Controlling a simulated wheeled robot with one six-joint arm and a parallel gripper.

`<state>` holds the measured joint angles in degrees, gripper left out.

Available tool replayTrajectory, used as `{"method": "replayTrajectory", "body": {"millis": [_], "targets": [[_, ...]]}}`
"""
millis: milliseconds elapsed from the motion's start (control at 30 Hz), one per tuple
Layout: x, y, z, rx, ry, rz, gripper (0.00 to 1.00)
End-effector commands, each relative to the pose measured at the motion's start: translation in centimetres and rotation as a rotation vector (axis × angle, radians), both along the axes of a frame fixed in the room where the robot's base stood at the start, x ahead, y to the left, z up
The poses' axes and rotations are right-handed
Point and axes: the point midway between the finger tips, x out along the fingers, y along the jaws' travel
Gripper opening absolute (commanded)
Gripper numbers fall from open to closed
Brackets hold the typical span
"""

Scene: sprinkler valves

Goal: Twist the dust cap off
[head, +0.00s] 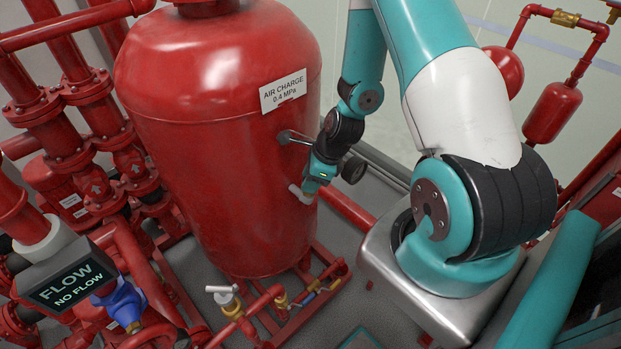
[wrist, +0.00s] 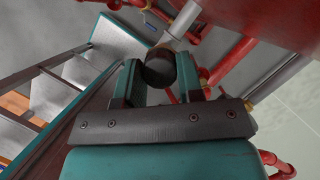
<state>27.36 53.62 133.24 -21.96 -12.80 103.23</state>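The dark, round dust cap (wrist: 160,70) sits between my gripper's fingertips in the wrist view. It fills the gap, with a finger against each side. A pale metal stem (wrist: 182,20) runs on behind it toward red pipework. In the head view my gripper (head: 310,186) is at the lower right side of the red tank (head: 222,190), beside a short pale stub (head: 301,194). The cap itself is hidden there by the gripper. My gripper (wrist: 160,75) appears shut on the cap. The tank carries an "AIR CHARGE 0.4 MPa" label (head: 284,91).
A thin dark fitting (head: 292,136) sticks out of the tank above my gripper. Red pipes and valves crowd the left, with a FLOW / NO FLOW box (head: 70,278). Low pipework with a pale-handled valve (head: 222,293) runs along the tank's foot. Grey floor shows between.

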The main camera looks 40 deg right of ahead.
Motion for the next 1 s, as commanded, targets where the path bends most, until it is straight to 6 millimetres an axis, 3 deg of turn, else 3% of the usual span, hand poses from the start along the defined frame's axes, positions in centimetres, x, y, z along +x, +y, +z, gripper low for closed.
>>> {"method": "replayTrajectory", "body": {"millis": [233,533,1000], "targets": [[0.13,0.01,0.11,0.001,-0.003,0.01,0.05],[0.16,-0.08,0.07,0.001,-0.002,0.209,0.05],[0.15,-0.09,0.05,0.0,-0.001,0.267,0.05]]}}
